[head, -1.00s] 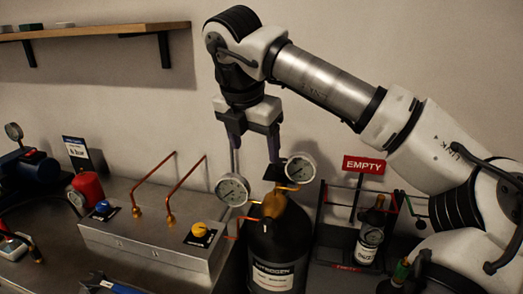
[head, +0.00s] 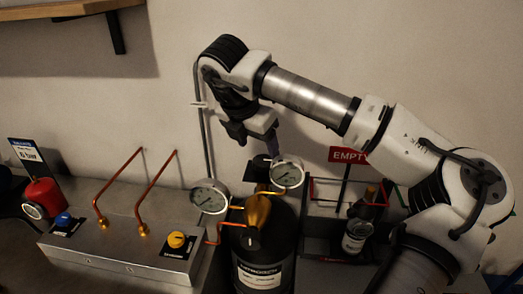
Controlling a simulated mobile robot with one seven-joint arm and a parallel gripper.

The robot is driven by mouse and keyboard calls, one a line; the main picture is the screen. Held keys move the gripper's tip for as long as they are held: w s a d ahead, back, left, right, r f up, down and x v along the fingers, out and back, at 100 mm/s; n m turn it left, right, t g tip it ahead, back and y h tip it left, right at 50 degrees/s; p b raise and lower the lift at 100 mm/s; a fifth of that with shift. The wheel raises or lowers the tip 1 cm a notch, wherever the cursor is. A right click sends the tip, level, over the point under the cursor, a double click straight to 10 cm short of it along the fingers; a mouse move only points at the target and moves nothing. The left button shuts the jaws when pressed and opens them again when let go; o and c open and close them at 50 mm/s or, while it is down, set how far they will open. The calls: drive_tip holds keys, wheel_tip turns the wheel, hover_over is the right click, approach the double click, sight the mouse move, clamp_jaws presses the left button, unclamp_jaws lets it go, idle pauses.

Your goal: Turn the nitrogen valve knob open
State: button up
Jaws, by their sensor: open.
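The black nitrogen cylinder (head: 262,222) stands at the lower middle, its white label facing me. A brass regulator (head: 257,210) sits on top, with a left gauge (head: 209,196) and a right gauge (head: 287,173). A dark part (head: 259,168), possibly the cylinder's valve knob, shows behind the regulator beside the right gauge; its shape is unclear. My gripper (head: 256,146) is open and points down above this dark part. One finger is close over it; I cannot tell whether they touch. Nothing shows between the fingers.
A metal box (head: 118,250) at left carries a yellow knob (head: 176,240), a blue knob (head: 63,220) and two copper pipes. A thin grey pole (head: 205,125) rises behind the left gauge. A dark bottle (head: 361,222) and a red "EMPTY" sign (head: 348,155) stand at right.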

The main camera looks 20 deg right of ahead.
sight(263, 160)
drive_tip(key=shift+p+x, duration=0.7)
drive_tip(key=shift+x, duration=2.05)
drive_tip(key=c, duration=1)
